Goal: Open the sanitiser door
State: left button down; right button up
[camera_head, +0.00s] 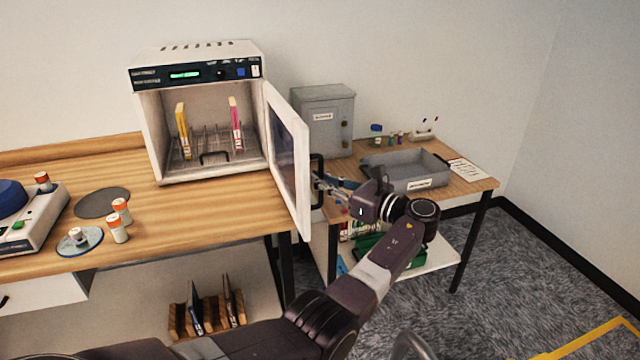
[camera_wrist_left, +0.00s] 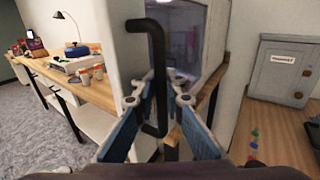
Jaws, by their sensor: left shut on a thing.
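The sanitiser (camera_head: 205,100) is a white cabinet on the wooden bench, with a dark control strip and a green display. Its door (camera_head: 288,160) stands wide open, swung out to the right on its right side. Inside, a yellow item (camera_head: 182,130) and a pink item (camera_head: 235,124) stand upright in a wire rack. My left gripper (camera_head: 322,180) is at the outer face of the door, shut on the black door handle (camera_head: 317,168). In the left wrist view the handle (camera_wrist_left: 150,75) runs between the blue-padded fingers. My right gripper is not in view.
A grey cabinet (camera_head: 323,122) and a grey tray (camera_head: 412,183) stand on the side table to the right, close to my left arm. Bottles (camera_head: 118,228) and a round dark mat (camera_head: 102,202) lie on the bench left of the sanitiser. Carpet is clear at lower right.

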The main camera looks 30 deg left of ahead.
pick_arm(q)
jog(key=shift+w+d+f, duration=0.1)
jog(key=shift+d+f, duration=0.15)
jog(key=shift+f, duration=0.15)
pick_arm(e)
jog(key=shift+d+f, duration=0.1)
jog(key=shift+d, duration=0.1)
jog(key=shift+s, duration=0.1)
pick_arm(q)
jog(key=c, duration=2.3)
grip_release()
jog(key=shift+d+r, duration=0.15)
jog(key=shift+r, duration=0.15)
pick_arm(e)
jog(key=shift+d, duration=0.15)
pick_arm(q)
jog(key=s+d, duration=0.1)
jog(key=d, duration=1.1)
jog(key=shift+f, duration=0.15)
